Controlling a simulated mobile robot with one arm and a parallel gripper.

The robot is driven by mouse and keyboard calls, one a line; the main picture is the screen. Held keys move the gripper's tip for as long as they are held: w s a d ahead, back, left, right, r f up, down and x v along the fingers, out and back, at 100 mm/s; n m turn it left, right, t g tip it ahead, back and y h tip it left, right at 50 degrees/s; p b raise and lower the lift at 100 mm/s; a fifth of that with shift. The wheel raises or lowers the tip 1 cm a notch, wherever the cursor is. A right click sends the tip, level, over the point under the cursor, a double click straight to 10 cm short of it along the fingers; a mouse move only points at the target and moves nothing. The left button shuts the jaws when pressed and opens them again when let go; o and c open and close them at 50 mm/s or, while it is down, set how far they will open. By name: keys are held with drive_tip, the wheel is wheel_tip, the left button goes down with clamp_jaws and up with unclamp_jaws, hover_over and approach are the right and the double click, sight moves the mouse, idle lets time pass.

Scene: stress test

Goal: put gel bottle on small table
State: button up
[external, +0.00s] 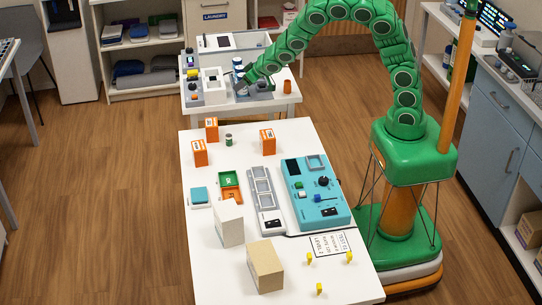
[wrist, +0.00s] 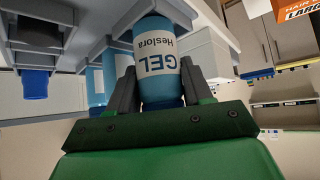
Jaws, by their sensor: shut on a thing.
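The gel bottle (wrist: 160,62), blue with a white label reading GEL, stands between my jaws in the wrist view, which shows it upside down. My gripper (wrist: 160,85) is shut on it, one dark finger on each side. In the external view my gripper (external: 241,84) is at the far white table (external: 289,101), the smaller of the two, among the things on it. The bottle is too small there to make out surely. I cannot tell whether its base touches a surface.
In the wrist view, more blue bottles (wrist: 95,85) stand close beside the held one, and a blue cup (wrist: 35,84) is farther left. An orange bottle (external: 287,86) is at the small table's right. The large white table (external: 310,280) in front holds boxes and a teal device (external: 318,208).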

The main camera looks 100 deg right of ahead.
drive_tip(key=shift+f, duration=0.25)
drive_tip(key=o, duration=1.3)
drive_tip(key=shift+s+r, duration=0.1)
drive_tip(key=shift+r, duration=0.05)
drive_tip(key=v, duration=0.6)
drive_tip(key=shift+a+r, duration=0.2)
drive_tip(key=shift+o, duration=0.3)
drive_tip(key=shift+s+a+r, duration=0.1)
drive_tip(key=shift+s+r, duration=0.05)
drive_tip(key=shift+s, duration=0.15)
drive_tip(key=o, duration=0.3)
drive_tip(key=shift+s+a+r, duration=0.1)
drive_tip(key=shift+s+r, duration=0.05)
